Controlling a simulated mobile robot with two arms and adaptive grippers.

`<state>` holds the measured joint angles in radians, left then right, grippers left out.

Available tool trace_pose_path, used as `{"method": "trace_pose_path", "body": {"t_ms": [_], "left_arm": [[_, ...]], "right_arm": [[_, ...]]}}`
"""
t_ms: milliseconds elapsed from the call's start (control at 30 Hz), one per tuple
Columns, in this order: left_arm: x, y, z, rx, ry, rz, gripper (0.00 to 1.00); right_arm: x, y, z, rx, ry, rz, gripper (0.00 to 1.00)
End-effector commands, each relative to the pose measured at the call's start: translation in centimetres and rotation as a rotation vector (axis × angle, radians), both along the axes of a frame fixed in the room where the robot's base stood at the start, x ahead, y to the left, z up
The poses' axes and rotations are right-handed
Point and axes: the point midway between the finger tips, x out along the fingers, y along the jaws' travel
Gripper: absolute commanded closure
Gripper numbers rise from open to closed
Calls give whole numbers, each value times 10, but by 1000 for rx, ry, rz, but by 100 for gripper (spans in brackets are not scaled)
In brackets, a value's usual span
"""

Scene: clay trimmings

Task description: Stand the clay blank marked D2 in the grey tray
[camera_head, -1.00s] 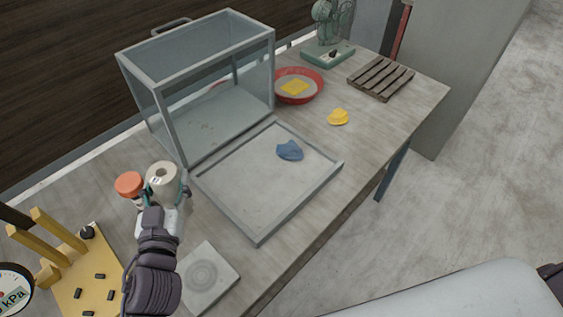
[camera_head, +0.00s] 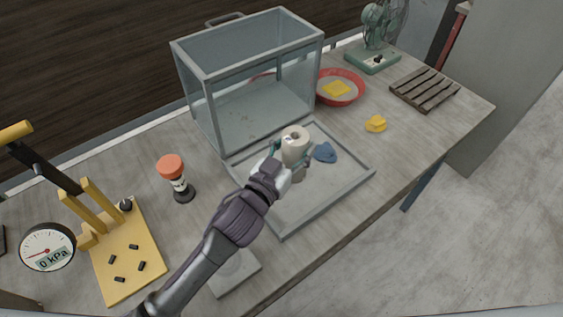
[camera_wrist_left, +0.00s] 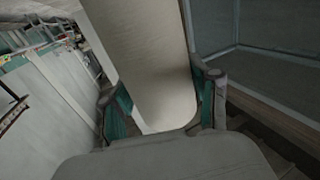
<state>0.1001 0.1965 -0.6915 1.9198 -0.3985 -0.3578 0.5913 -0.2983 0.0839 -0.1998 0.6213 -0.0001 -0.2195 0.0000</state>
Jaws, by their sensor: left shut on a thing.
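A pale cylindrical clay blank (camera_head: 295,142) with a small dark hole in its top is between the fingers of my left gripper (camera_head: 284,158). The gripper is shut on it and holds it roughly upright over the grey tray (camera_head: 345,189). I cannot tell whether its base touches the tray floor. No D2 mark can be read on it. In the left wrist view, the blank (camera_wrist_left: 145,50) lies between the two teal-padded fingers (camera_wrist_left: 165,100). A blue crumpled lump (camera_head: 325,152) lies in the tray, just right of the blank. My right gripper is not in view.
A glass case (camera_head: 250,75) stands directly behind the tray. An orange-topped piece (camera_head: 171,167) stands left of it. A yellow press with a gauge (camera_head: 47,247) is at far left. A red bowl (camera_head: 355,99), yellow lump (camera_head: 376,124) and slatted rack (camera_head: 425,90) are right.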

Motion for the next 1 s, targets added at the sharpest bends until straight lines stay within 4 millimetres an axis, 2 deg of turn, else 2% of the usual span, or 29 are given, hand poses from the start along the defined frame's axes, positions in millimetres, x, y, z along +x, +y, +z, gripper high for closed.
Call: {"method": "trace_pose_path", "body": {"t_ms": [33,100,300,467,700,1000], "left_arm": [[6,9,-9,2,-7,-1,100],[13,19,-15,1,-8,-1,100],[22,33,-22,-4,-5,-2,100],[22,34,-32,-5,-4,-2,100],[22,34,-63,-3,-5,-2,100],[22,34,-62,-4,-3,-2,100]], "right_arm": [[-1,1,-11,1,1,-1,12],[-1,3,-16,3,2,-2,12],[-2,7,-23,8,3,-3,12],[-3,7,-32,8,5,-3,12],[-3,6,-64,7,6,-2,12],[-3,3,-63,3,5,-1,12]]}}
